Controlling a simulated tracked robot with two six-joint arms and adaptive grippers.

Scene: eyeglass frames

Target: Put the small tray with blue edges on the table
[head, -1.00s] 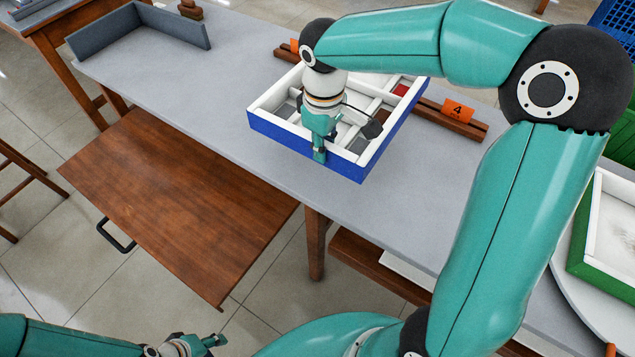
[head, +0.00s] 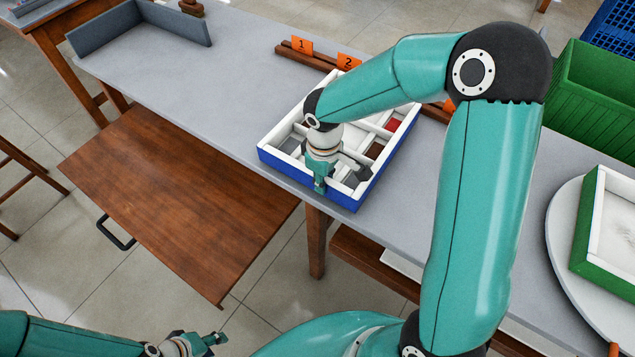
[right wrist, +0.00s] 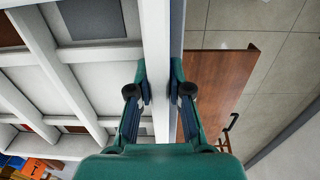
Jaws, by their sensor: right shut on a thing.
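The small tray with blue edges (head: 372,192) is a white compartment tray with blue outer sides. In the head view it is at the front edge of the grey table (head: 225,95); whether it touches the top I cannot tell. My right gripper (head: 322,188) is shut on the tray's near wall, and in the right wrist view the fingers (right wrist: 160,95) clasp the white wall (right wrist: 157,35) from both sides. Some compartments hold grey and red pieces; my arm hides part of the tray. My left gripper (head: 215,340) is at the bottom left, away from the tray; its finger opening is unclear.
A wooden drawer or shelf (head: 175,200) juts out at the table's front. A wooden rail with orange number cards (head: 302,46) lies behind the tray. A grey angled holder (head: 150,25) stands at far left. A green-edged tray (head: 590,235) sits on a round white surface at right.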

